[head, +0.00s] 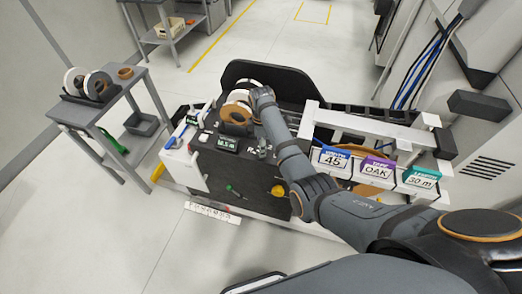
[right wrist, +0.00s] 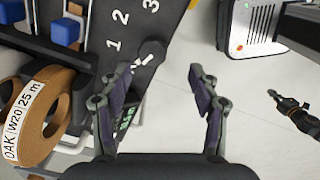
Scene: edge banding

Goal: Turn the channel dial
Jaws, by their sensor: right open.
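In the right wrist view, the channel dial (right wrist: 150,52) is a small dark knob on the dark panel (right wrist: 112,55), by the white numerals 1, 2 and 3. Its exact pointing direction is hard to tell. My right gripper (right wrist: 160,78) is open and empty, its two fingers spread apart, with the dial just beyond and between the fingertips. In the head view my right arm reaches over the machine (head: 262,172), and its hand (head: 262,98) is above the panel; the dial cannot be made out there.
A tape roll marked OAK W20 25 m (right wrist: 38,125) stands left of my gripper. A lit display (right wrist: 128,112) sits near the left finger. A grey side table (head: 112,108) stands at left, with clear floor around.

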